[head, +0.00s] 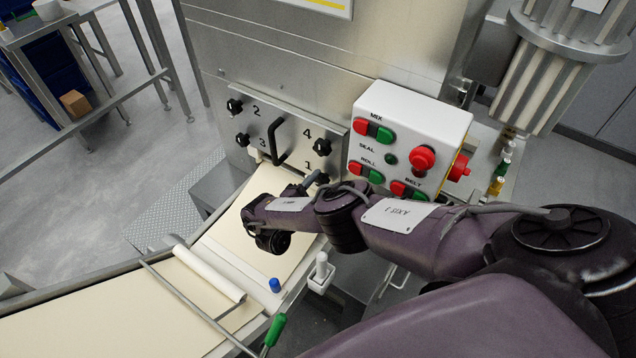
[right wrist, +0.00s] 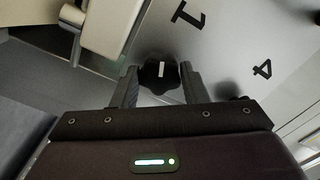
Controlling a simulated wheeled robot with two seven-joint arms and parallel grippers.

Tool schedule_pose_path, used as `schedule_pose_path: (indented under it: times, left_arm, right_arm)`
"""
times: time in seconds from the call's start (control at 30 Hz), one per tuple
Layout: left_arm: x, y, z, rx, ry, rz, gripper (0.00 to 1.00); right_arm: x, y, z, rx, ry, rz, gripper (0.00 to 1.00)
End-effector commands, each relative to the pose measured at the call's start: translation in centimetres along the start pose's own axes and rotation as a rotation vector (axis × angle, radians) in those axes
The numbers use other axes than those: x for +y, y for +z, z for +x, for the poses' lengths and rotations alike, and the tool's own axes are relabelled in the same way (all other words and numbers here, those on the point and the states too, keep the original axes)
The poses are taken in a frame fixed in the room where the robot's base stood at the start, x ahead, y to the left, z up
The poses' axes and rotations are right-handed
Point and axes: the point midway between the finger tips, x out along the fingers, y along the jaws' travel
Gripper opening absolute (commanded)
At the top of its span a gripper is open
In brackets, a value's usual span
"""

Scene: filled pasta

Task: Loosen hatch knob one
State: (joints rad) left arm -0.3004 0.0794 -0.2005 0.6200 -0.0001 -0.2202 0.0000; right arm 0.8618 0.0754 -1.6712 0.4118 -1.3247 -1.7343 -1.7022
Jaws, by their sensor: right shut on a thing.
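The steel hatch plate (head: 290,135) on the machine front carries black knobs marked 2, 3, 4 and 1, and a black bar handle (head: 275,140). Knob one (right wrist: 160,75) is black and lobed with a white mark; in the right wrist view it sits between my two fingers, below the printed 1. My right gripper (right wrist: 158,88) is shut on it. In the head view the gripper (head: 312,181) is at the hatch's lower right corner and my arm hides much of it. Knob four (head: 322,147) is just above. My left gripper is not in view.
A white control box (head: 408,135) with red and green buttons and a red stop knob (head: 423,159) stands close right of the hatch. Below lies a belt with pale dough sheet (head: 225,228). Knob two (head: 234,106) and knob three (head: 242,139) are on the left.

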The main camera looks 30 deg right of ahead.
Motion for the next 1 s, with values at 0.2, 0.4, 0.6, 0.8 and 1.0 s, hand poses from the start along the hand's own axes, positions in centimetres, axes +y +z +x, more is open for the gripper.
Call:
schedule_pose_path:
  times: [0.2,0.4,0.6,0.8,1.0]
  left_arm:
    - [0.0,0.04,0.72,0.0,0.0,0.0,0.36]
    - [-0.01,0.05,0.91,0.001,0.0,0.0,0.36]
    - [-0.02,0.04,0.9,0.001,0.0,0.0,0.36]
    - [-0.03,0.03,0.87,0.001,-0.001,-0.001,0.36]
    - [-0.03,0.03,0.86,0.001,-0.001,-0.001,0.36]
  right_arm:
    - [0.16,0.15,-0.14,-0.003,0.002,-0.206,0.17]
    - [0.09,0.1,-0.15,-0.003,0.001,-0.394,0.17]
    - [0.06,0.09,-0.16,-0.004,0.0,-0.558,0.17]
    - [0.08,0.09,-0.17,-0.004,0.001,-0.682,0.17]
    - [0.1,0.08,-0.17,-0.004,0.001,-0.758,0.17]
